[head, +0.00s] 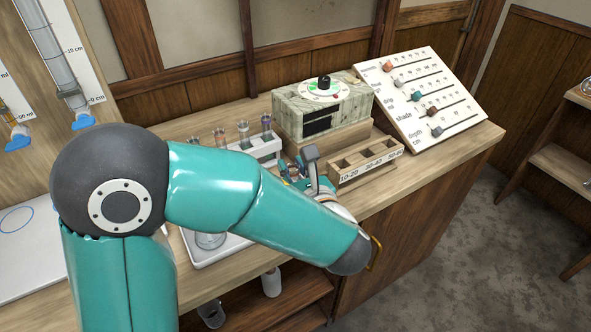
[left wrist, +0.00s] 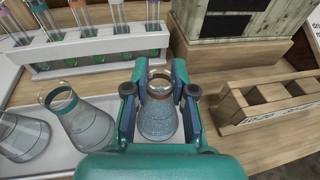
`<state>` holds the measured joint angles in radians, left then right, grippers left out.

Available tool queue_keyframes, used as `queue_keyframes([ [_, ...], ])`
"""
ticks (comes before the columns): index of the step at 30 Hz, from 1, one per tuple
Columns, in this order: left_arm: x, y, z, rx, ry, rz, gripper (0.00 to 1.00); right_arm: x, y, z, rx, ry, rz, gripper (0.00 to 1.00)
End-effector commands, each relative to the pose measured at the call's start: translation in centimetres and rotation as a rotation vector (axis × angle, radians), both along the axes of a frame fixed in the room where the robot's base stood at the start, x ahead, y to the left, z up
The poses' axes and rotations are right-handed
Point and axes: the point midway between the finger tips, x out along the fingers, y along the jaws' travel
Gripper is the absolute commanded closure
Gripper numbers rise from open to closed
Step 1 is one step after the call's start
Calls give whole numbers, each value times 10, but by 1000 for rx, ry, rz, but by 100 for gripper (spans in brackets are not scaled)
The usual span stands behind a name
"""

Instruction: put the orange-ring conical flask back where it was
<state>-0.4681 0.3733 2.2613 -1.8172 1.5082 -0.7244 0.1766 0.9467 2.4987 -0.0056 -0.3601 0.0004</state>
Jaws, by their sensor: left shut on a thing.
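My left gripper (head: 302,174) is in front of the grey-green box in the head view, with my arm covering much of it. In the left wrist view the gripper (left wrist: 160,78) is shut around a clear conical flask with an orange-brown ring at its neck (left wrist: 158,120), which looks upright and holds clear contents. I cannot tell whether its base touches anything. A teal-ring conical flask (left wrist: 84,123) stands to its left on the white tray (left wrist: 62,157), with another flask (left wrist: 22,136) further left. My right gripper is not in view.
A white rack (left wrist: 95,48) of test tubes stands behind the flasks. A wooden box with labelled compartments (head: 366,167) is right of the gripper. The grey-green box with a dial (head: 322,108) and a slider board (head: 427,98) stand behind. Bare bench (head: 453,142) shows at the right.

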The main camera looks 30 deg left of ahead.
Motion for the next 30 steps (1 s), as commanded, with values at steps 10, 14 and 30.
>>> queue_keyframes([
  [10, 0, 0, -2, -1, -1, 1, 74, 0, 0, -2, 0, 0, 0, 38],
  [14, 0, 0, -1, -1, -1, 1, 52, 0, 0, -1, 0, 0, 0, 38],
  [30, -10, -13, 4, 0, -3, -4, 50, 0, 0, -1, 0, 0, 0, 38],
])
